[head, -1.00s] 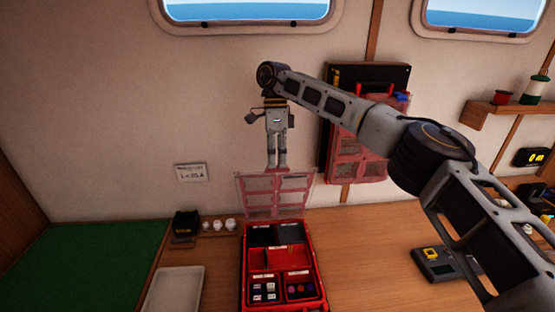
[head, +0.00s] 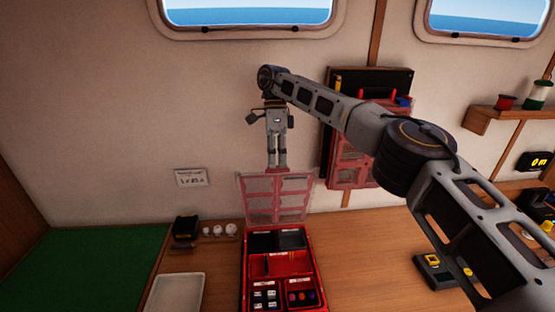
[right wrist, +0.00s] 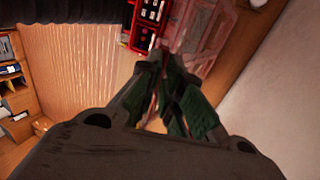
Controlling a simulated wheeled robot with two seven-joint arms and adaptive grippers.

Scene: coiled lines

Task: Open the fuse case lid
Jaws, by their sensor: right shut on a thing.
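The red fuse case (head: 320,283) stands on the desk with its inside showing. Its translucent red lid (head: 274,199) stands raised at the case's back edge, near the wall. My right gripper (head: 276,170) points down and is shut on the lid's upper edge. In the right wrist view, the fingers (right wrist: 172,85) meet at the edge of the lid (right wrist: 208,35), with part of the case (right wrist: 128,28) beyond. The fingers hide part of the lid there. My left gripper is not in view.
A pale tray (head: 174,292) lies left of the case, with a green mat (head: 85,265) farther left. A dark box (head: 185,230) and small white pieces (head: 219,230) sit behind the tray. A red panel (head: 352,165) hangs on the wall to the right.

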